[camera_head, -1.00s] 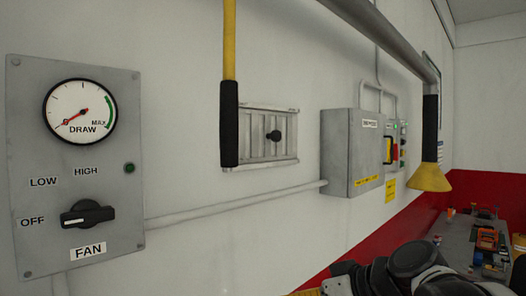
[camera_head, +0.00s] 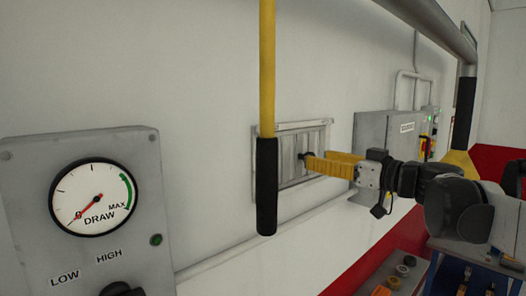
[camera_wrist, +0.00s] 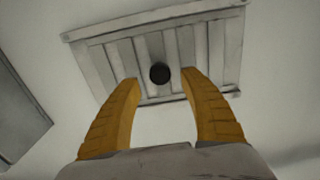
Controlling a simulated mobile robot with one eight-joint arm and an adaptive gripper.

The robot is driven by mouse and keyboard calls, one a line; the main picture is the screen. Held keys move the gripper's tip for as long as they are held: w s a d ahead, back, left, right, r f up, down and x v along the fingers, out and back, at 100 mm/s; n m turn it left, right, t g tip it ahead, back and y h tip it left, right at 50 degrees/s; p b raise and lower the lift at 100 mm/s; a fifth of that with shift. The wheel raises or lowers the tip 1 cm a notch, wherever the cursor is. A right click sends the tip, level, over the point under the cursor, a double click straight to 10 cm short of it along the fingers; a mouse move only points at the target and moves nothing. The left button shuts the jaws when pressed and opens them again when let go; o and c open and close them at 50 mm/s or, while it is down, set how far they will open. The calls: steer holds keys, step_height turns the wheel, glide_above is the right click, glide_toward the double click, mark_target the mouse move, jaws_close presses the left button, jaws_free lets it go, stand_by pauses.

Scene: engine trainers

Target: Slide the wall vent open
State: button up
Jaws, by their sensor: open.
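The wall vent (camera_head: 290,140) is a grey slatted metal plate in a frame on the white wall, and it fills the top of the wrist view (camera_wrist: 205,50). Its round black knob (camera_wrist: 160,73) sits near the middle of the slats. My gripper (camera_head: 310,163) has yellow fingers and reaches the vent from the right in the head view. In the wrist view my gripper (camera_wrist: 160,90) is open, with one finger on each side of the knob. I cannot tell whether either finger touches it. In the head view the fingertips partly cover the knob.
A yellow bar with a black grip (camera_head: 266,185) hangs in front of the vent's left edge. The fan panel (camera_head: 30,180) with its draw gauge is at the left. A grey electrical box (camera_head: 375,130) is to the right. A conduit (camera_head: 250,246) runs along the wall below.

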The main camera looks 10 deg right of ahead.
mark_target(304, 153)
steer(key=shift+p+x, duration=0.35)
steer(key=shift+x, duration=1.65)
jaws_close()
steer(key=shift+w+d+b, duration=0.35)
steer(key=shift+w+d, duration=0.45)
steer(key=shift+d, duration=0.25)
jaws_free()
steer(key=shift+d, duration=0.15)
steer(key=shift+s, duration=0.1)
